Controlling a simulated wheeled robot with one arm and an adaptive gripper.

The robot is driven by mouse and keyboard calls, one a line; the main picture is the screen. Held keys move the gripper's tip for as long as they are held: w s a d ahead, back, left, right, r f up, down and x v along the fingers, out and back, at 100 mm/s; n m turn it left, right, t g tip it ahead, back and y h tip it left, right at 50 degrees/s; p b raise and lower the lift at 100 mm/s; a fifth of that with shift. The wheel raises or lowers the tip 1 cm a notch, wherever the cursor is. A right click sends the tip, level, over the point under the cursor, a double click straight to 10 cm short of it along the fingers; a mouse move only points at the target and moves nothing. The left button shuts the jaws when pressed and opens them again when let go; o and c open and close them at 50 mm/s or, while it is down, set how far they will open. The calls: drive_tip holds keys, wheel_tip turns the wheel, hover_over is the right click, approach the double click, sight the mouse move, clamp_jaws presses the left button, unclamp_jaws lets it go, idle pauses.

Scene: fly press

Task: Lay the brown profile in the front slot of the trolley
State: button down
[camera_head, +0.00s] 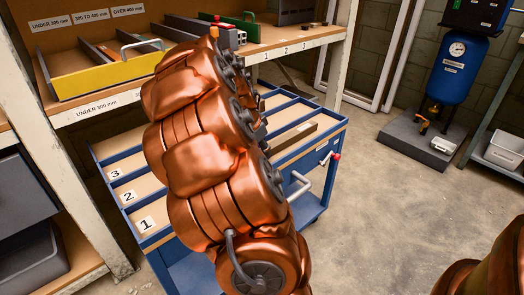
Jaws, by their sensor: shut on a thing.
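The brown profile (295,137) shows as a straight bar at the right part of the blue trolley (335,133), along its front side. Its left part is hidden behind my copper arm. The front slot, marked 1 (146,224), runs along the near side of the trolley. I cannot tell whether the profile touches the slot floor or is held just above it. Only a dark sliver of my gripper (262,132) shows past the arm, at the hidden end of the profile. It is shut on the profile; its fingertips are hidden.
Slots 2 (128,196) and 3 (115,173) look empty where visible. A wooden shelf (300,43) with a yellow-fronted bin (110,75) stands behind the trolley. A blue tank (457,70) stands on a grey plinth (415,140) at right. The floor right of the trolley is clear.

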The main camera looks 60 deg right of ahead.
drive_tip(key=c, duration=0.8)
unclamp_jaws()
drive_tip(key=shift+f, duration=0.1)
drive_tip(key=shift+c, duration=0.2)
